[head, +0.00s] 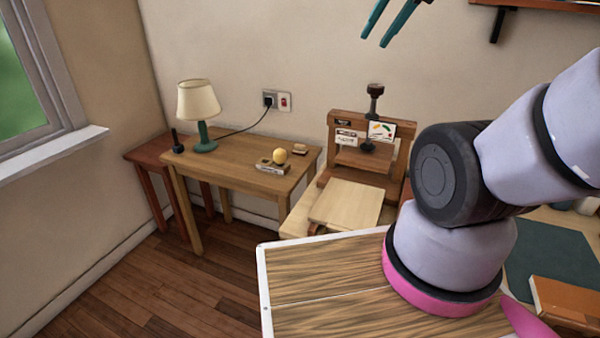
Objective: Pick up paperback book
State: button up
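No object is clearly recognisable as the paperback book. A small, flat, book-like item (272,167) lies on the wooden desk, with a yellow ball (280,156) on or against it. An orange-brown block or book (568,303) lies at the lower right, cut by the frame edge; I cannot tell which it is. My gripper (376,38) shows at the top edge as two teal fingers, apart, with nothing visible between them. It is high in the picture, far from both items. Its body is out of frame.
The desk (225,160) also holds a cream-shaded lamp (198,102) and a small brush-like item (300,149). A wooden press (345,160) stands right of it. A dark green mat (550,262) lies at right. A wall shelf (545,5) is at upper right. Floor is clear at left.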

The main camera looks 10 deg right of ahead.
aim_at(579, 306)
jog(key=z, duration=2.4)
jog(key=k+j+z, duration=0.55)
jog(key=j, duration=0.15)
